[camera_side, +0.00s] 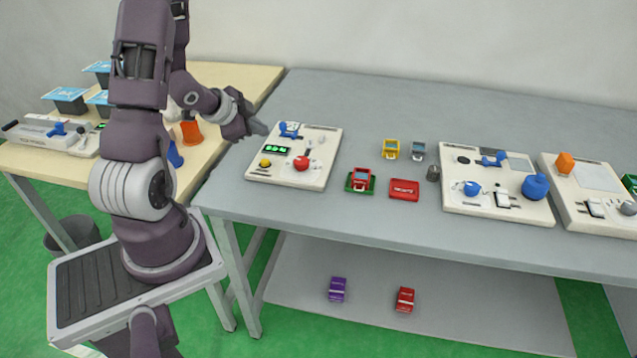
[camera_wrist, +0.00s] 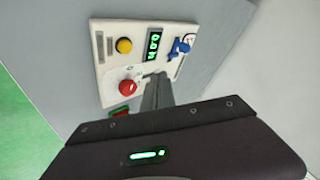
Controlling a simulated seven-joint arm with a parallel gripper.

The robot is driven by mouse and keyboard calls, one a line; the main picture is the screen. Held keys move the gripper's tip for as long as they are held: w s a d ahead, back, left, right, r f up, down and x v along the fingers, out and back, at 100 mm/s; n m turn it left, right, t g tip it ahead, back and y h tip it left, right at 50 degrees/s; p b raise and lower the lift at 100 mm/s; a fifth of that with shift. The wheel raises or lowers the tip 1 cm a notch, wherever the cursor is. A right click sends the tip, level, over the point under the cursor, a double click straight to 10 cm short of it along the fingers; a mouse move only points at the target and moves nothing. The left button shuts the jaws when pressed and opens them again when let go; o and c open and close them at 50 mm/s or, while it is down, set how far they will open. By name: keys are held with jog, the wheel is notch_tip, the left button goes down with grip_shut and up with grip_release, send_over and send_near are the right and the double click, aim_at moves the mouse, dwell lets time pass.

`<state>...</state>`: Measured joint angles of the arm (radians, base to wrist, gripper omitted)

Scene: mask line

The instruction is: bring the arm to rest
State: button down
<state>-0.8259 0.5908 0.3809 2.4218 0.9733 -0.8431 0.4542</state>
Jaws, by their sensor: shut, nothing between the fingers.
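My gripper (camera_side: 259,127) is shut and empty. In the side view it hangs at the left end of the grey table, just left of the nearest white control panel (camera_side: 262,174). That panel carries a red knob, a yellow button, a green digit display and a blue lever. In the wrist view the shut fingers (camera_wrist: 157,88) point at the panel (camera_wrist: 108,69), beside its red knob (camera_wrist: 128,88) and below its blue lever (camera_wrist: 181,46). I cannot tell from these views whether the fingertips touch the panel.
On the grey table (camera_side: 330,95) stand small red, green, yellow and grey items and more white panels (camera_side: 480,207) to the right. A wooden table (camera_side: 235,78) at left holds blue-lidded tubs (camera_side: 66,94) and an orange cup (camera_side: 191,132). The back of the grey table is clear.

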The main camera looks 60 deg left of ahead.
jog(key=w+d+r+n+g+y, duration=0.1)
jog(key=w+d+r+n, duration=0.15)
jog(key=d+r, duration=0.9)
jog(key=s+d+r+n+h, duration=0.1)
jog(key=s+d+r+h, duration=0.1)
jog(key=s+d, duration=0.6)
jog(key=s+d+r+n+g+h, duration=0.1)
jog(key=s+d+r+h, duration=0.1)
jog(key=s+d+r, duration=0.2)
jog(key=s+d, duration=0.3)
jog(key=d, duration=0.4)
jog(key=shift+s+d+r+g+h, duration=0.2)
jog(key=shift+s+r+g+h, duration=0.1)
jog(key=shift+s+r, duration=0.1)
